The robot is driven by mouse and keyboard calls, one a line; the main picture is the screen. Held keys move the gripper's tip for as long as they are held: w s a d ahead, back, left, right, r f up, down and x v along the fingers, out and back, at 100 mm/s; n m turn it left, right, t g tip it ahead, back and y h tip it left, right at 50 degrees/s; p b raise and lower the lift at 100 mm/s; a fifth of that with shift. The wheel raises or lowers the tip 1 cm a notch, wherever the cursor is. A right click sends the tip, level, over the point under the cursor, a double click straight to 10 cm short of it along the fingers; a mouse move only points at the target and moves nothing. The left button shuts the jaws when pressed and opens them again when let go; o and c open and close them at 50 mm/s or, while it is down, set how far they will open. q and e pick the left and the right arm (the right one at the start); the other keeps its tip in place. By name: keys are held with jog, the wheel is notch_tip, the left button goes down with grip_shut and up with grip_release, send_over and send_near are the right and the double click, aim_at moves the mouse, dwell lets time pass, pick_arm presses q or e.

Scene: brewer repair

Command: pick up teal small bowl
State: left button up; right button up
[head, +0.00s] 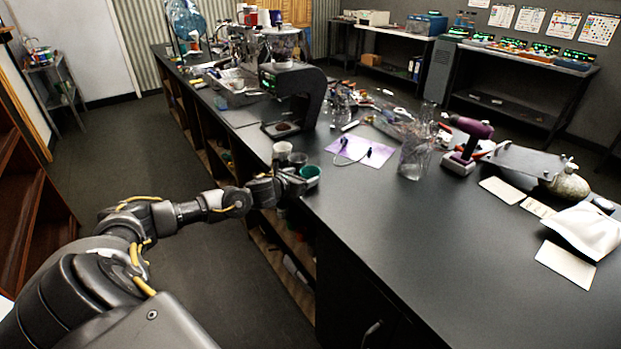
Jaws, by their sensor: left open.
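The teal small bowl (313,170) stands near the left edge of the dark workbench (400,235). My left arm reaches in from the left, and my left gripper (298,181) is at the near left side of the bowl. The gripper is open and partly covers the bowl's lower side. Whether the fingers touch the bowl is too small to tell. My right gripper is not in view.
A pale cup (282,150) stands close behind the bowl. A black brewer (293,95) is farther back, and a purple sheet (360,151) lies to the right. A clear glass vessel (414,158) stands farther right. The near bench top is clear.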

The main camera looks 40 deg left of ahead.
aim_at(315, 169)
pick_arm(q)
jog(key=shift+w+r, duration=0.2)
jog(key=shift+w, duration=0.05)
jog(key=p+x, duration=0.1)
jog(key=x, duration=0.1)
jog(key=p+x, duration=0.1)
jog(key=x, duration=0.1)
jog(key=shift+w+d, duration=0.15)
jog(key=shift+w+f, duration=0.15)
jog(key=shift+w, duration=0.05)
jog(key=c, duration=0.8)
